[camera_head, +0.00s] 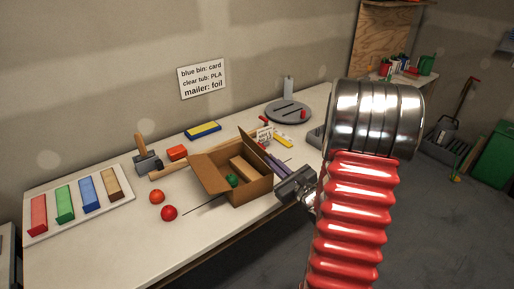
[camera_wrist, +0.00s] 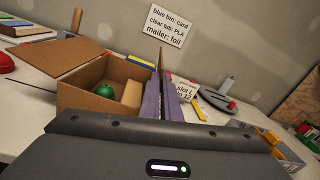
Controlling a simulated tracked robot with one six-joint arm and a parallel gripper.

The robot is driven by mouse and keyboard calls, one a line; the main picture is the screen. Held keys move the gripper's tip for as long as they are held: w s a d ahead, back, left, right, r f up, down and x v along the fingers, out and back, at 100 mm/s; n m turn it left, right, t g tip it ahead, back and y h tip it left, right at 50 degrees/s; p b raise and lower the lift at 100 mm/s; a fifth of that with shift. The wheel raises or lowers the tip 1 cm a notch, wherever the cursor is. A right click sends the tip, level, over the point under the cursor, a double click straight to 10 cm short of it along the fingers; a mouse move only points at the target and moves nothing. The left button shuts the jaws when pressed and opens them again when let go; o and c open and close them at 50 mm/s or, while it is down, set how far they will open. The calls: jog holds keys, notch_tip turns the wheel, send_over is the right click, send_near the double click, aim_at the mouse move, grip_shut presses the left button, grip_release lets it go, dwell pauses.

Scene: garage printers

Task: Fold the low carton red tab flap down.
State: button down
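The low brown cardboard carton (camera_head: 252,190) stands open on the workbench; it also shows in the wrist view (camera_wrist: 85,98). One wide flap (camera_head: 210,172) leans outward on its left, and it shows in the wrist view too (camera_wrist: 70,58). Another flap (camera_head: 252,146) stands up at the right side, seen nearly edge-on in the wrist view (camera_wrist: 161,58).
A green ball (camera_head: 232,180) and a tan block (camera_head: 244,167) lie in the carton. A mallet (camera_head: 147,158), a blue-yellow block (camera_head: 203,130) and a grey turntable (camera_head: 288,112) stand behind. A labelled card (camera_head: 264,134) is close behind the flap.

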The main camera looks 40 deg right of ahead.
jog(key=shift+a+f+n, duration=0.15)
jog(key=shift+a+n, duration=0.2)
jog(key=shift+n, duration=0.35)
jog(key=shift+a+f+n, duration=0.15)
jog(key=shift+a+n, duration=0.15)
jog(key=shift+n, duration=0.4)
jog(key=shift+a+f+n, duration=0.2)
jog(key=shift+a+n, duration=0.15)
jog(key=shift+n, duration=0.45)
jog(key=c, duration=2.3)
grip_release()
jog(key=shift+o, duration=0.2)
jog(key=shift+s+a, duration=0.1)
jog(key=shift+s, duration=1.85)
jog(key=shift+o, duration=0.3)
jog(key=o, duration=0.5)
